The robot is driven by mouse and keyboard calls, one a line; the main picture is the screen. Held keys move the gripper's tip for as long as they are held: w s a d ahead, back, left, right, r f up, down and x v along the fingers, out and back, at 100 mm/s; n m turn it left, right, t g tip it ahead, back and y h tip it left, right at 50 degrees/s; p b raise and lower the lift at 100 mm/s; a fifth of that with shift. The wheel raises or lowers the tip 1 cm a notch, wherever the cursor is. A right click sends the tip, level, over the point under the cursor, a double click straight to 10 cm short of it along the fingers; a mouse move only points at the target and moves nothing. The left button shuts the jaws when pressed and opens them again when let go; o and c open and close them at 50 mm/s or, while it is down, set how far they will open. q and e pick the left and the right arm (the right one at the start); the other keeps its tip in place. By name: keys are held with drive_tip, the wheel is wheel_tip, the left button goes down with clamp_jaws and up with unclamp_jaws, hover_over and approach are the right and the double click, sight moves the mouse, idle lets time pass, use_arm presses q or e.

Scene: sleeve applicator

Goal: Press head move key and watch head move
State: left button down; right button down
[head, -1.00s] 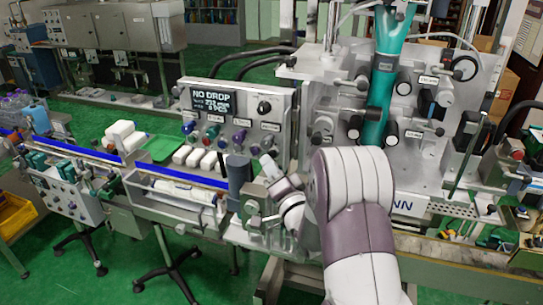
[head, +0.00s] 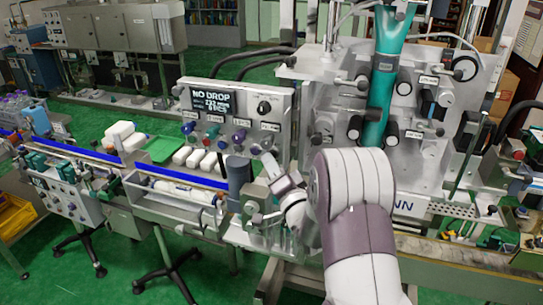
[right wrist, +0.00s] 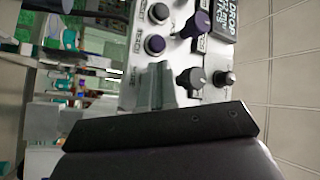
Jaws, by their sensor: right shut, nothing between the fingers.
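The control panel (head: 285,97) stands at the middle of the head view, with a lit display (head: 217,102) whose top line reads NO DROP. Several coloured keys and knobs sit below the display; I cannot read which is the head move key. My right gripper (head: 268,160) is shut and empty, close to the panel's lower right corner. In the right wrist view its fingers (right wrist: 160,85) are in front of the panel face, near a purple key (right wrist: 155,44) and a dark knob (right wrist: 190,81). I cannot tell whether they touch the panel. My left gripper is out of view.
The grey machine with a teal tube (head: 382,80) stands at the right, close behind my right arm.

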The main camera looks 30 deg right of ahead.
drive_tip(key=shift+w+d, duration=0.1)
idle(0.3)
drive_tip(key=shift+s+a, duration=0.55)
drive_tip(key=shift+a, duration=0.1)
drive_tip(key=shift+s+a+b, duration=0.45)
drive_tip(key=shift+s+a, duration=1.2)
drive_tip(key=shift+a, duration=0.25)
